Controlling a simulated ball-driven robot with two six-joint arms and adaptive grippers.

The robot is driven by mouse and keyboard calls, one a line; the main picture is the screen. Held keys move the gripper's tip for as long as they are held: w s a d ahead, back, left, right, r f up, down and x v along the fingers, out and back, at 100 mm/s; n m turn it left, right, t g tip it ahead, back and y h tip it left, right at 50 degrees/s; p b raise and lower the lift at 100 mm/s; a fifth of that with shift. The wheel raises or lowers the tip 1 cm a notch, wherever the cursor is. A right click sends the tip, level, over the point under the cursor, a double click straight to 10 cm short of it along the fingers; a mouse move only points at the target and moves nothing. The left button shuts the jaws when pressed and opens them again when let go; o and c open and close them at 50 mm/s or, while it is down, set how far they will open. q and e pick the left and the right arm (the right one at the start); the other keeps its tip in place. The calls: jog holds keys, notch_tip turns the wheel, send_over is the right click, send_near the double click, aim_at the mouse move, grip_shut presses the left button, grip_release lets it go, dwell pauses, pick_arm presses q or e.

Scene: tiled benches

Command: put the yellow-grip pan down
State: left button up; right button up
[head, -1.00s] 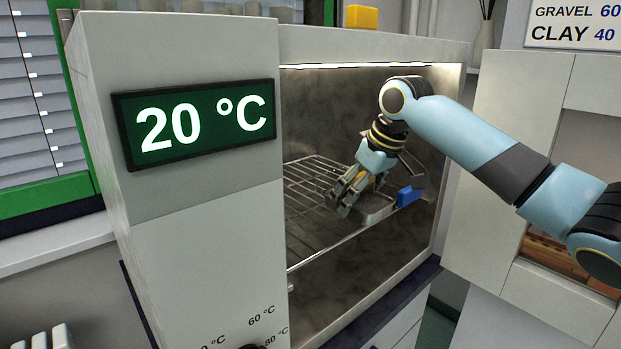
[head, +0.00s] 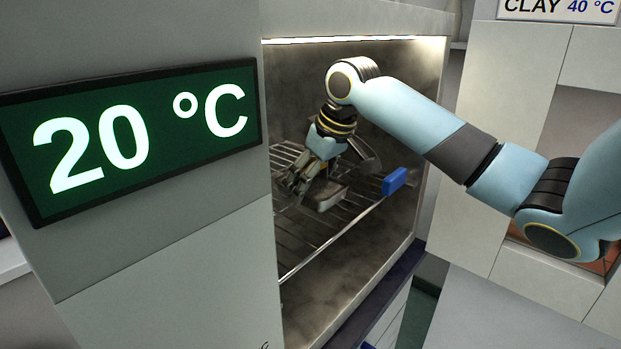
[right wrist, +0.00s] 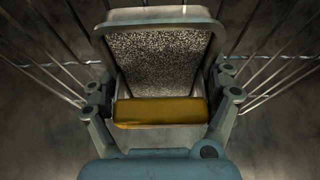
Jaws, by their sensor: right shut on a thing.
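The yellow-grip pan shows in the right wrist view as a grey rectangular pan with a yellow grip (right wrist: 160,111) and a speckled grey filling (right wrist: 160,58). My right gripper (right wrist: 158,112) is shut on that grip. In the head view my right gripper (head: 298,184) reaches down into the open oven, with the pan (head: 328,196) beside it at the wire rack (head: 345,222). The gripper mostly hides the grip there. I cannot tell whether the pan touches the rack. My left gripper is not in view.
A blue grip (head: 395,181) shows near the rack's front edge, right of the pan. The oven's panel (head: 140,138) reads 20 °C and its broad front stands at the left. The rack's front part looks bare. A sign (head: 560,8) hangs at the upper right.

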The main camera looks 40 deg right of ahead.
jog(key=o, duration=1.3)
jog(key=shift+w+a+f, duration=0.15)
jog(key=shift+w+f, duration=0.05)
jog(key=shift+w, duration=0.2)
jog(key=shift+o, duration=0.5)
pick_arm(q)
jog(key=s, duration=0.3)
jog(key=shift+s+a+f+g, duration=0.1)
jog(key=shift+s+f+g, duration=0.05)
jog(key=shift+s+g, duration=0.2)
pick_arm(e)
jog(key=shift+s, duration=0.2)
